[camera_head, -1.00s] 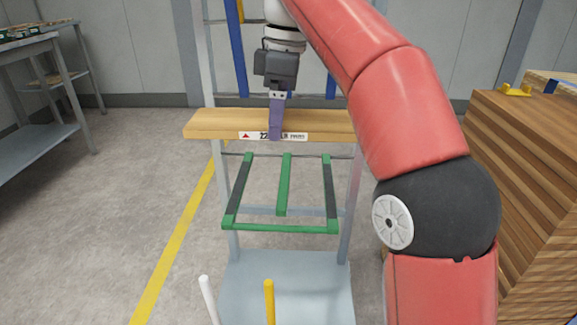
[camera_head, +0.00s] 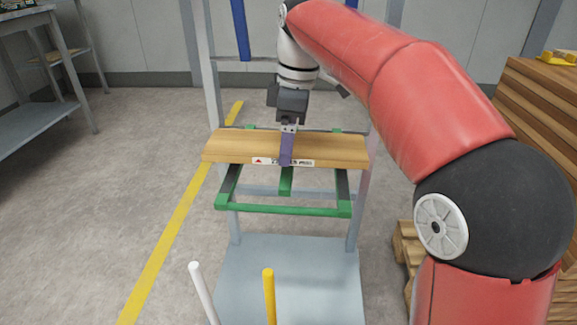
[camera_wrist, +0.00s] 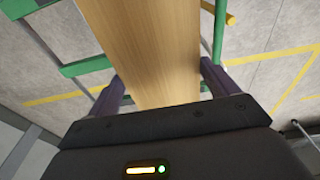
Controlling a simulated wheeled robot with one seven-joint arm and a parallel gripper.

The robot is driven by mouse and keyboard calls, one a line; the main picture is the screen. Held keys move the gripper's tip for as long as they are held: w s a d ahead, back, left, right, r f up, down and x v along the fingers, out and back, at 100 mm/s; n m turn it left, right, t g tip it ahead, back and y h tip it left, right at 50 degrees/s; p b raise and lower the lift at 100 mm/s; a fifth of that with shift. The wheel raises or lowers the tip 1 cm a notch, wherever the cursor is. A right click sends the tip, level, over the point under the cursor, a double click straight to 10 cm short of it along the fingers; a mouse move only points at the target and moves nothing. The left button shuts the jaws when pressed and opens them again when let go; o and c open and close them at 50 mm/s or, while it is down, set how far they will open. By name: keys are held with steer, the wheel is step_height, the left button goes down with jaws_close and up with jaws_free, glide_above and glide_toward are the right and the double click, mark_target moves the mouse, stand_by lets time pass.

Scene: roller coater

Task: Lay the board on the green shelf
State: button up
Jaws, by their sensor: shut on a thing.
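The board (camera_head: 230,146) is a long wooden plank with a white label on its front edge. My gripper (camera_head: 287,150) is shut on the middle of the board, its purple fingers at the board's edges. The board lies level across the rear part of the green shelf (camera_head: 285,211), a frame of green bars with dark strips. In the head view I cannot tell whether the board touches the bars. In the wrist view the board (camera_wrist: 150,50) runs away between the two fingers (camera_wrist: 162,85), with green bars (camera_wrist: 85,66) to its sides.
The shelf is on a grey rack with posts and a flat grey base (camera_head: 290,275). A white post (camera_head: 203,290) and a yellow post (camera_head: 269,295) stand in front. A stack of wood (camera_head: 545,120) is at the right and a grey table (camera_head: 40,110) at the left.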

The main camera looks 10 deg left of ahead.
mark_target(288, 171)
steer(key=shift+f+b, duration=0.6)
steer(key=shift+f, duration=1.7)
steer(key=shift+f, duration=0.1)
steer(key=o, duration=1)
steer(key=shift+o, duration=0.2)
steer(key=r+p, duration=0.1)
steer(key=r, duration=0.2)
steer(key=d+r+p, duration=0.1)
steer(key=r, duration=0.3)
steer(key=r+p, duration=0.2)
steer(key=r, duration=0.2)
steer(key=shift+w+d+r, duration=0.1)
steer(key=shift+d+r, duration=0.1)
steer(key=shift+r, duration=0.35)
steer(key=shift+d, duration=0.1)
